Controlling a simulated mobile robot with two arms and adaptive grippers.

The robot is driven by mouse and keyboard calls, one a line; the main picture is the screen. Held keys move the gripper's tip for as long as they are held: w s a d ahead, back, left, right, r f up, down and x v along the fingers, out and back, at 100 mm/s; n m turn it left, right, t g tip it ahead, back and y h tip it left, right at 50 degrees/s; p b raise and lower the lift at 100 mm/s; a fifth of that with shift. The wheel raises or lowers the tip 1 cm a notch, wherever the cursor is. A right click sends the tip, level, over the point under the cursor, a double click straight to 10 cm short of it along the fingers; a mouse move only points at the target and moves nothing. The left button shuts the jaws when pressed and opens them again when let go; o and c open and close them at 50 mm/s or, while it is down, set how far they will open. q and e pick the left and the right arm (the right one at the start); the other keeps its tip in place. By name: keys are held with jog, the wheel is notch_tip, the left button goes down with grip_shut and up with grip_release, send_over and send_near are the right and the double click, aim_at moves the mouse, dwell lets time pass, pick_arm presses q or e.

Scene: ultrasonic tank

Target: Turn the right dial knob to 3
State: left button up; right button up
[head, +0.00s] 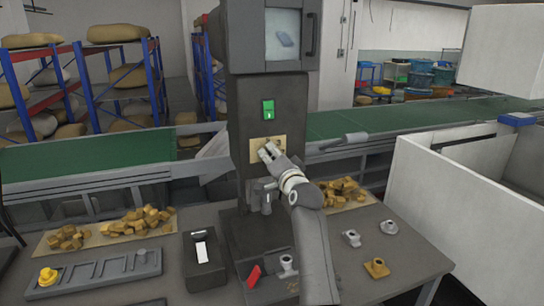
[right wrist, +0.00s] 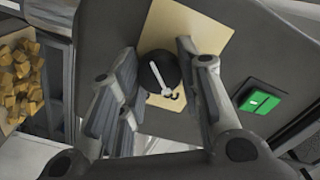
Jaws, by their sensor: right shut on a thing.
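The dial knob (right wrist: 153,66) is round and black with a white pointer. It sits on a cream plate (right wrist: 215,28) on the grey machine; the plate also shows in the head view (head: 280,140). My right gripper (head: 266,151) reaches up to the plate and hides the knob in the head view. In the right wrist view its fingers stand on either side of the knob, shut on it. The pointer slants down and right in that view, near a small dark mark that I cannot read surely. My left gripper is not in view.
A green switch (head: 268,109) is above the plate. The table holds brown pieces (head: 140,220), a black box (head: 205,258), a grey tray (head: 100,272) and several small metal parts (head: 376,267). A white bin (head: 440,200) stands at right, a green conveyor (head: 90,150) behind.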

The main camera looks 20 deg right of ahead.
jog(key=o, duration=1)
jog(key=shift+o, duration=0.2)
jog(key=s, duration=1.2)
jog(key=shift+d, duration=0.25)
jog(key=shift+f, duration=0.1)
